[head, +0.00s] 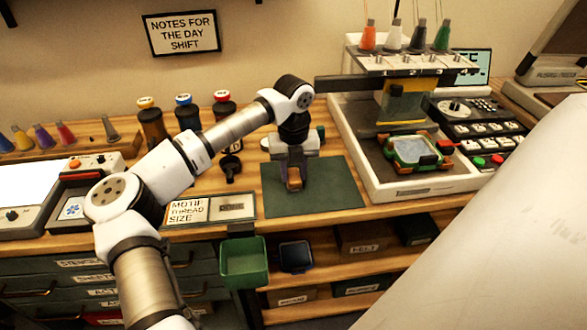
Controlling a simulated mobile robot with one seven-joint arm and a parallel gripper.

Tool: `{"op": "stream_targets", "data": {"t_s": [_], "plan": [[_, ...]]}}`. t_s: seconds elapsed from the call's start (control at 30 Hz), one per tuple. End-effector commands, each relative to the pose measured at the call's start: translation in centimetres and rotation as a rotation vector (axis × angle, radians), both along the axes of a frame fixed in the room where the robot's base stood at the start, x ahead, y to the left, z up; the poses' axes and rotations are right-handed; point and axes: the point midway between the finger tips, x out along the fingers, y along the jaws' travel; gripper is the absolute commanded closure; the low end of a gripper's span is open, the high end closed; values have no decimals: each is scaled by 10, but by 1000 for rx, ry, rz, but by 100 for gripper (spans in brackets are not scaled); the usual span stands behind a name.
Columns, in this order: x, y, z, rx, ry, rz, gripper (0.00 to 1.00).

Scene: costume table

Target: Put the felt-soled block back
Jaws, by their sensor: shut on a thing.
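My gripper (295,185) points down over the dark green mat (335,197) in the middle of the table. It is shut on a small orange-brown block (294,176), which shows between the fingers. The block's underside is hidden, so I cannot see any felt sole. I cannot tell whether the block touches the mat or is just above it.
A sign reading MOTIF THREAD SIZE (188,211) lies left of the mat. Several capped bottles (152,125) stand behind it. A white embroidery machine (430,185) with a green-framed hoop is at right. A green bin (243,262) hangs at the front edge. A pale sheet blocks the lower right.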

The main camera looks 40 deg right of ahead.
Motion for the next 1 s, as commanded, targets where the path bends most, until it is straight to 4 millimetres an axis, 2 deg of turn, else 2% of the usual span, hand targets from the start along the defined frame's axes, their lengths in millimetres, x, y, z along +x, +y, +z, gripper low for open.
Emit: {"op": "stream_targets", "data": {"t_s": [0.3, 0.33, 0.5, 0.8, 0.9, 1.0], "plan": [[0, 0, -4, 0, -1, 0, 91], [0, 0, -4, 0, -1, 0, 69], [0, 0, -3, 0, -1, 0, 48], [0, 0, 0, -1, -1, 0, 48], [1, 0, 7, -1, -3, 0, 48], [1, 0, 23, 0, -5, 1, 48]]}}
